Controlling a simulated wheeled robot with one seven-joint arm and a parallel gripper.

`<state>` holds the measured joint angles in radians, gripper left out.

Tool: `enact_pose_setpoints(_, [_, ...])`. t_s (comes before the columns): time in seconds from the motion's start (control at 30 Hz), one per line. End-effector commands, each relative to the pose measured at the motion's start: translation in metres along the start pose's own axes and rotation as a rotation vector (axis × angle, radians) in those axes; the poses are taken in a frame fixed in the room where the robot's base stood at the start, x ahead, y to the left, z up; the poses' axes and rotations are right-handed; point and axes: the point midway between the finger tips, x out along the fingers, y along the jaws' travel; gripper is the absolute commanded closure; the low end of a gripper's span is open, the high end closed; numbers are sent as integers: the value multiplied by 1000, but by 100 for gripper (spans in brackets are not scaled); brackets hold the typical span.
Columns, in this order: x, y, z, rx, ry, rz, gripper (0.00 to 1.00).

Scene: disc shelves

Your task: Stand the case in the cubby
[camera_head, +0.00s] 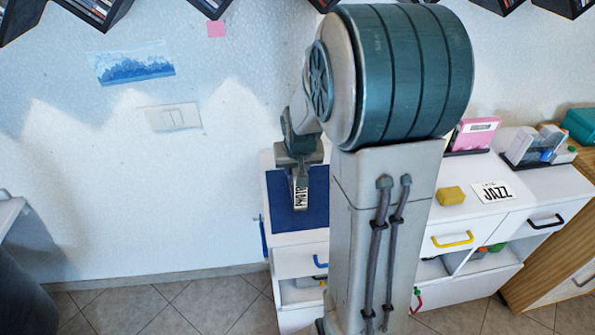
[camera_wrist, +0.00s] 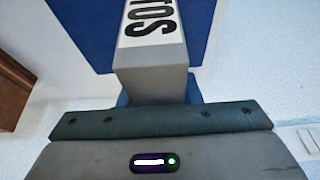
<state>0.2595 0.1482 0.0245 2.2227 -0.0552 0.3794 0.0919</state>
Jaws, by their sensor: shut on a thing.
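My gripper (camera_head: 300,178) points down over a blue mat (camera_head: 284,222) on the left end of the white cabinet. It is shut on a narrow case (camera_head: 301,196) with a white label in black capitals. In the wrist view the case (camera_wrist: 151,24) shows the letters "TOS" and a thin grey edge, with a grey finger just below; the blue mat is behind. I cannot tell whether the case touches the mat. Open compartments (camera_head: 432,270) show low in the cabinet; my arm hides its middle. Which cubby is meant cannot be told.
A pink case (camera_head: 474,133), a yellow block (camera_head: 450,196), a "JAZZ" card (camera_head: 493,191) and a rack of cases (camera_head: 537,146) occupy the cabinet top on the right. Dark wall shelves (camera_head: 95,10) holding cases line the top.

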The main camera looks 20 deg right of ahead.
Motion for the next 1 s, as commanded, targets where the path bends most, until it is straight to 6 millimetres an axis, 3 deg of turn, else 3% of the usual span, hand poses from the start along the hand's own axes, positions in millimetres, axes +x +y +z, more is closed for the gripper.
enact_pose_setpoints(0.13, [16, 0, 6, 0, -1, 0, 98])
enact_pose_setpoints(0.53, [22, 0, 8, -1, 2, 0, 98])
enact_pose_setpoints(0.57, [20, 0, 8, -1, 1, 0, 61])
enact_pose_setpoints(0.6, [20, 0, 8, -1, 1, 0, 50])
enact_pose_setpoints(1.0, [15, 0, 6, -1, 1, 0, 47])
